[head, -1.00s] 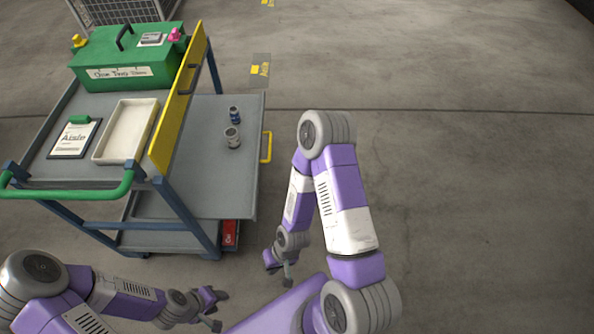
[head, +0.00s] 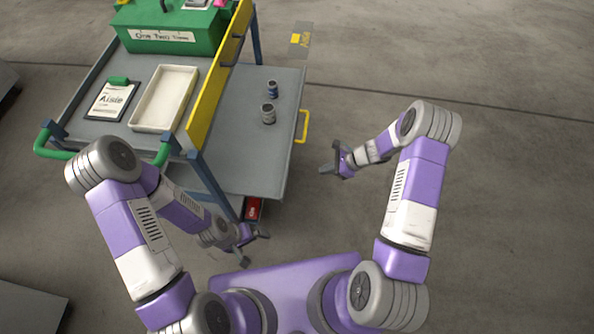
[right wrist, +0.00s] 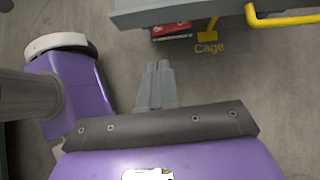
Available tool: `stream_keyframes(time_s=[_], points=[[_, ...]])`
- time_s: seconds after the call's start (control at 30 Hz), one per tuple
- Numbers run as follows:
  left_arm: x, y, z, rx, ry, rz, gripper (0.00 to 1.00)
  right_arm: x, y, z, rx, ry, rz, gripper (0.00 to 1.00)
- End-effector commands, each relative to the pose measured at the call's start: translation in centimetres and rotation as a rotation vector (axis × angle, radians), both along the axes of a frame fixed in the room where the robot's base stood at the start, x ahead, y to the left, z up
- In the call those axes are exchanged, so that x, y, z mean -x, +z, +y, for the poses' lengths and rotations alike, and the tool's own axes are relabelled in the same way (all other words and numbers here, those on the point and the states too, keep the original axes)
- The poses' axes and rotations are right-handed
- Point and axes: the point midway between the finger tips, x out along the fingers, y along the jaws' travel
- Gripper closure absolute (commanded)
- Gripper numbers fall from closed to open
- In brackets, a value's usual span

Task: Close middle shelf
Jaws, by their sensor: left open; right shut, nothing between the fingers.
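The middle shelf (head: 247,160) is a grey board that sticks out to the right of the cart, with a yellow handle (head: 302,126) on its outer edge. The handle also shows at the top right of the right wrist view (right wrist: 285,18), near the shelf's edge (right wrist: 190,12). My right gripper (head: 325,171) is shut and empty, to the right of the shelf and apart from the handle; its closed fingers show in the right wrist view (right wrist: 157,75). My left gripper (head: 254,248) is open and empty, low in front of the cart's near corner.
Two small cans, one blue (head: 272,89) and one grey (head: 268,114), stand on the shelf. The cart top holds a green box (head: 165,35), a white tray (head: 137,120) and a clipboard (head: 112,100). A red box (head: 253,208) lies below. Floor to the right is clear.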

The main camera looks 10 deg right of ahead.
Motion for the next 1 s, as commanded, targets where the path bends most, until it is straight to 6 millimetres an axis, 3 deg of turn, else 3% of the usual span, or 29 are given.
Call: stream_keyframes(time_s=[0.17, 0.6, 0.8, 1.0], points=[[0.0, -0.4, 0.0, 0.000, 0.000, 0.000, 0.00, -1.2, -0.4, 0.6, -0.034, -0.040, -0.002, 1.00], [0.0, -2.9, 0.0, 0.000, 0.000, 0.000, 0.00, -3.0, -6.9, 6.6, -0.030, -0.034, -0.002, 1.00], [0.0, -3.3, 0.0, 0.000, 0.000, 0.000, 0.00, -4.0, -6.6, 9.3, -0.029, -0.034, -0.005, 1.00], [0.0, -3.4, 0.0, 0.000, 0.000, 0.000, 0.00, -4.3, -6.6, 10.3, -0.028, -0.036, -0.004, 1.00]])
